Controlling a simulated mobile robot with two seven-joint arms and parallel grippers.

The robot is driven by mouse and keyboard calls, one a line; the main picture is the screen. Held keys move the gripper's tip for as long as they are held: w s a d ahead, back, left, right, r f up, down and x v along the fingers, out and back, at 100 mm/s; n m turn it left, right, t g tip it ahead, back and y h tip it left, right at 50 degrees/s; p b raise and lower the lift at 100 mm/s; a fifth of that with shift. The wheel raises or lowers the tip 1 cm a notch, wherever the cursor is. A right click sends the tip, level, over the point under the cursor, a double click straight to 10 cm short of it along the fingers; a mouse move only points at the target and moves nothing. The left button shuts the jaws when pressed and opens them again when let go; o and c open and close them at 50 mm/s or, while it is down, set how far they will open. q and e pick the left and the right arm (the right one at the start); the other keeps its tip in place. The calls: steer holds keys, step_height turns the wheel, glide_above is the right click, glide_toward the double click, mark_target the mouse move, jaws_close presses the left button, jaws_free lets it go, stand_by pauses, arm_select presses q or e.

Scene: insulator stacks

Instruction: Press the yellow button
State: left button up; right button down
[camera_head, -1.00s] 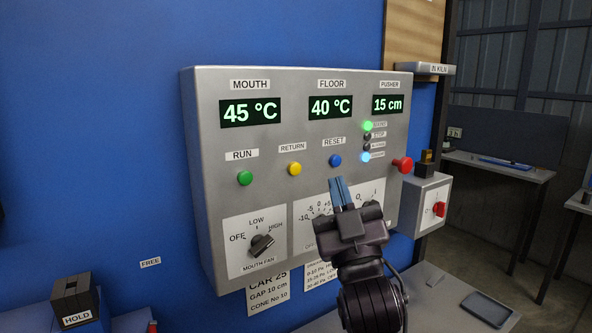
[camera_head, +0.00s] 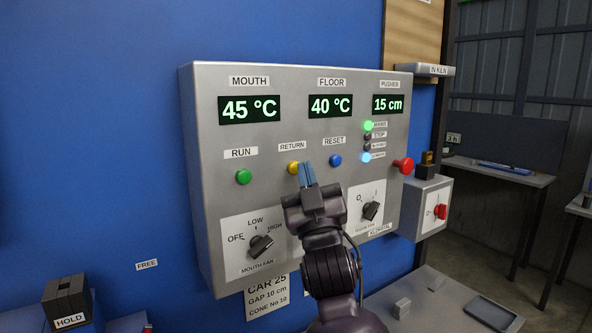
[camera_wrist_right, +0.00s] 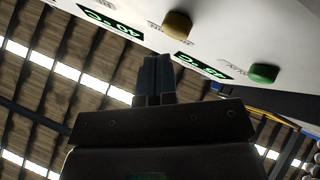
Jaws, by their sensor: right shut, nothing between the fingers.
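The yellow button (camera_head: 294,168) is on the grey control panel, under the RETURN label, between the green and blue buttons. My right gripper (camera_head: 306,174) is shut and empty, its blue fingertips just right of the yellow button and partly over its edge in the head view. In the right wrist view the yellow button (camera_wrist_right: 177,26) stands out from the panel, ahead of the shut fingers (camera_wrist_right: 154,62), with a gap showing between them in the picture. Whether they touch I cannot tell from the head view. My left gripper is not in view.
The green RUN button (camera_head: 243,177) and blue RESET button (camera_head: 335,160) flank the yellow one. A red knob (camera_head: 403,165) sticks out at the panel's right edge. The mouth fan dial (camera_head: 261,246) is below. A grey table (camera_head: 440,300) stands at lower right.

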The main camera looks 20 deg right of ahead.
stand_by(0.3)
stand_by(0.9)
stand_by(0.7)
steer(key=shift+w, duration=0.2)
steer(key=shift+w, duration=0.25)
stand_by(0.4)
